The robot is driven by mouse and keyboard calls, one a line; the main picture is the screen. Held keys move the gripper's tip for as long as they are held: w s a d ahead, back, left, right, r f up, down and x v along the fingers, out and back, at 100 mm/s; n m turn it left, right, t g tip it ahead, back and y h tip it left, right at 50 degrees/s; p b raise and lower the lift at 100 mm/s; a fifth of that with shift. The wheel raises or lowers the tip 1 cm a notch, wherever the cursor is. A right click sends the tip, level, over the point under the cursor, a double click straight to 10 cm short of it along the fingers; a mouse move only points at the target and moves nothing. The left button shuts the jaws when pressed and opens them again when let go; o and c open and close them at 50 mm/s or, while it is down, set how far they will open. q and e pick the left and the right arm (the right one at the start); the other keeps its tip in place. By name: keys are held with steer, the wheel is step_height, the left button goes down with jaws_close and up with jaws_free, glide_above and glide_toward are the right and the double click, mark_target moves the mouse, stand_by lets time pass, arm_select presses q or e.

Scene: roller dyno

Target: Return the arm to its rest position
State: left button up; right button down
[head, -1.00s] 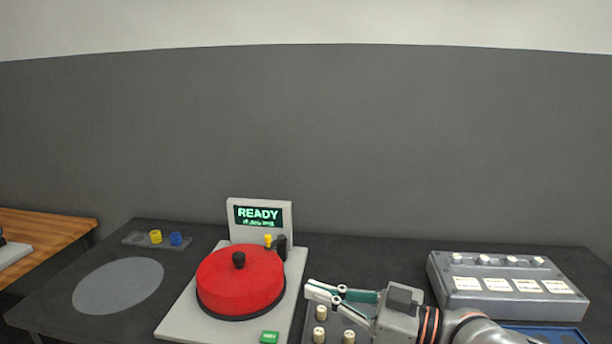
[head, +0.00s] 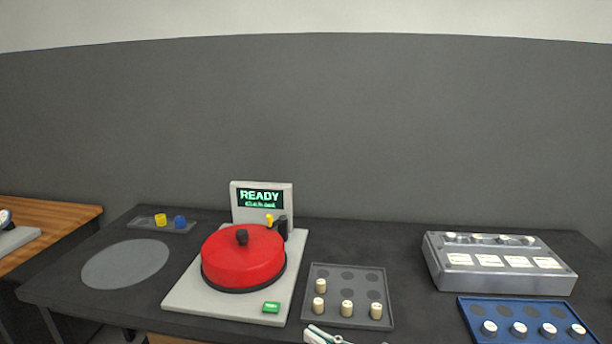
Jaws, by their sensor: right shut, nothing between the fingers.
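My right gripper (head: 326,336) shows only in part at the bottom edge of the head view, just below the front of the grey tray. Its fingers are shut with nothing between them. The rest of that arm is mostly out of the picture. My left gripper is not in view. The roller dyno (head: 188,296) stands left of the grey tray, with its red lid (head: 240,260) on and its screen (head: 261,198) reading READY.
A grey tray (head: 383,292) holds several cream-capped vials. A blue tray (head: 470,318) with white-capped vials lies at the right, before a grey box (head: 500,278). A grey disc (head: 125,263) and a small holder (head: 190,224) with yellow and blue pieces are at left.

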steer(key=s+d+f+m+t+h+b, duration=0.1)
steer(key=s+d+f+m+h, duration=0.2)
steer(key=f, duration=0.7)
steer(key=s+d+f+m+t+h+b, duration=0.1)
steer(key=d+f+h+b, duration=0.2)
steer(key=f, duration=0.7)
steer(key=s+d+f+m+g+h, duration=0.1)
steer(key=s+d+f+h, duration=0.1)
steer(key=s+d+f, duration=0.4)
steer(key=s+d+f+m+g+h+b, duration=0.1)
steer(key=s+d+f+h, duration=0.2)
steer(key=s+d+f, duration=0.3)
step_height(320, 180, down, 4)
steer(key=shift+s+f+h, duration=0.25)
steer(key=shift+s+h, duration=0.05)
steer(key=shift+s, duration=0.25)
